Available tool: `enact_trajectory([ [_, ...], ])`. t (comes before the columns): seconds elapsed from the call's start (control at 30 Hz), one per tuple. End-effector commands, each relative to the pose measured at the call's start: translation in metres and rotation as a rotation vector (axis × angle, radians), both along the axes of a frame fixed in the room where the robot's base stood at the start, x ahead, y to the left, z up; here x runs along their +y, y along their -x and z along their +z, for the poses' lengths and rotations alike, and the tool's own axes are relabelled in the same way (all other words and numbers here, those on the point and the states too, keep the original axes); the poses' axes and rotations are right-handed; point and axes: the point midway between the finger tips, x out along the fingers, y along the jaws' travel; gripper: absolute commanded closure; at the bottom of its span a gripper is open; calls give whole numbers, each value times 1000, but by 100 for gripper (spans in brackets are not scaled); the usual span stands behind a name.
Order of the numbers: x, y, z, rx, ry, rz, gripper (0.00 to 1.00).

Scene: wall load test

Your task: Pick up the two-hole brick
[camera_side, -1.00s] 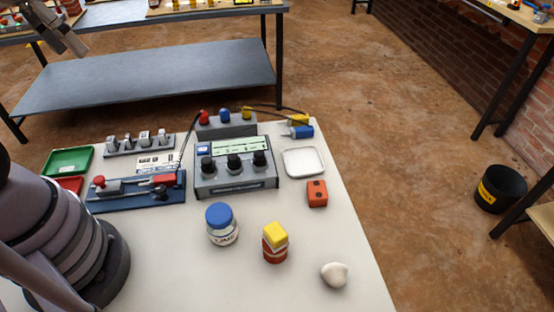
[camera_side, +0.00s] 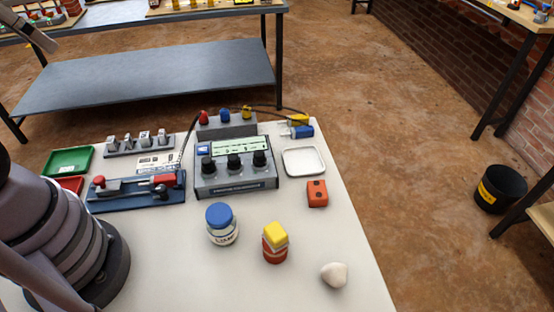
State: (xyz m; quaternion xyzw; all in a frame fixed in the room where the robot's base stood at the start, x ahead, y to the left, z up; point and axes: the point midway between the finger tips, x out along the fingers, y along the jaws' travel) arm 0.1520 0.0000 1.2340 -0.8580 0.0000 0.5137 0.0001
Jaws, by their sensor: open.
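The two-hole brick (camera_side: 317,194) is a small orange-red block with two dark round holes. It sits on the white table, below the white square dish and right of the grey meter box, with nothing touching it. My gripper (camera_side: 45,42) shows only in part at the top left corner, open and far from the brick. Most of it is cut off by the picture edge.
A grey meter box (camera_side: 236,176) with black knobs stands left of the brick, and a white dish (camera_side: 304,162) lies above it. A blue-lidded jar (camera_side: 221,224), a yellow block (camera_side: 275,234) on a red-brown round piece, and a white stone (camera_side: 334,275) stand nearer the front.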

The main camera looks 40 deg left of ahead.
Motion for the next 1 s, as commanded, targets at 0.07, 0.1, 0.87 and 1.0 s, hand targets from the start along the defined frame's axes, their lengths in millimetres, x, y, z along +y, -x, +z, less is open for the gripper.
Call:
enact_trajectory([
  [0.07, 0, 0, 0, 0, 0, 0, 40],
  [0.1, 0, 0, 0, 0, 0, 0, 40],
  [0.87, -16, -6, -8, 83, 84, -1, 4],
  [1.0, -61, -21, -25, 300, 310, 20, 4],
])
